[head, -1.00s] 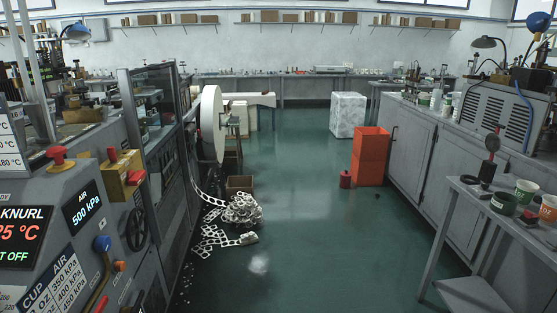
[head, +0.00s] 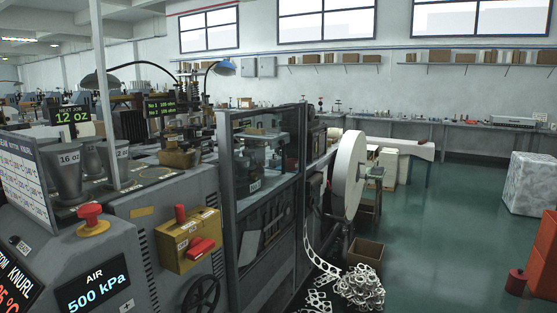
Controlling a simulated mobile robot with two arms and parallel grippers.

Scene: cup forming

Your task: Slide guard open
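The guard (head: 268,212) is a dark-framed panel with a clear upper window on the side of the grey machine (head: 140,225). It stands upright near the middle of the head view, left of the big white paper reel (head: 347,175). Machine parts show through its window. I cannot tell for certain whether it is closed or partly slid. No handle on it is clear at this size. Neither of my grippers is in view.
A yellow box with red levers (head: 188,240), a red mushroom button (head: 92,220) and a black handwheel (head: 201,295) sit left of the guard. Punched paper scrap (head: 358,287) and a cardboard box (head: 365,252) lie right of it.

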